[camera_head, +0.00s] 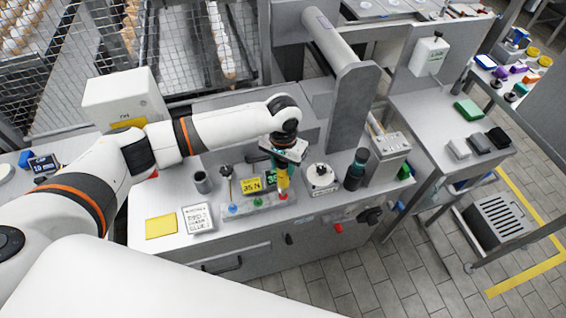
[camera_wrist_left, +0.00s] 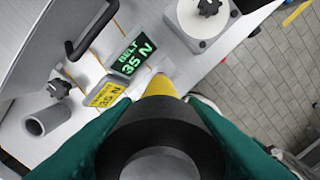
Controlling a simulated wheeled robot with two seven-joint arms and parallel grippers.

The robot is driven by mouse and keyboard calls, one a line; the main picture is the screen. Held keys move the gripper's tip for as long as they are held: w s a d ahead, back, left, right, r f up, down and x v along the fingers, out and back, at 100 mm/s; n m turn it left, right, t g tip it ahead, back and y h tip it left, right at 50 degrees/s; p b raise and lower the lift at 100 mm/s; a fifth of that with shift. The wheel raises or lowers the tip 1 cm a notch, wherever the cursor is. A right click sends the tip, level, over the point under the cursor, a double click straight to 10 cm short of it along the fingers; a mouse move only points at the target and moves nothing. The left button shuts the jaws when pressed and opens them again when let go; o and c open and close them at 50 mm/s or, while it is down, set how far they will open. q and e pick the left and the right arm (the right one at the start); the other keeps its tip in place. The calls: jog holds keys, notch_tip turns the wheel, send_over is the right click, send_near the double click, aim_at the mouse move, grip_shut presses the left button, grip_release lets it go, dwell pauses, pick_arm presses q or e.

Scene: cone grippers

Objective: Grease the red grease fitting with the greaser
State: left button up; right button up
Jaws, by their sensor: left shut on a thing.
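My left gripper (camera_head: 287,152) is shut on the greaser (camera_head: 283,177), which has a yellow lower part and points down. In the left wrist view the greaser's dark round end (camera_wrist_left: 160,150) sits between the green fingers, with its yellow part (camera_wrist_left: 160,87) beyond. In the head view the greaser's lower end is right above the red grease fitting (camera_head: 283,196); I cannot tell whether they touch. A green fitting (camera_head: 258,202) and a blue fitting (camera_head: 232,208) stand to its left on the same grey strip. The red fitting is hidden in the wrist view. My right gripper is out of view.
A yellow sign (camera_head: 251,184) and a green display (camera_head: 271,178) stand behind the fittings. A white unit with a black knob (camera_head: 320,178) and a dark bottle (camera_head: 355,172) stand to the right. A grey cup (camera_head: 202,182) and a yellow pad (camera_head: 160,226) are left.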

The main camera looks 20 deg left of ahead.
pick_arm(q)
jog(key=shift+f, duration=0.85)
dwell(0.3)
jog(key=shift+r+p, duration=0.3)
jog(key=shift+p, duration=0.35)
dwell(0.8)
jog(key=shift+f, duration=0.3)
jog(key=shift+r+p, duration=0.3)
jog(key=shift+p, duration=0.3)
dwell(0.6)
dwell(0.5)
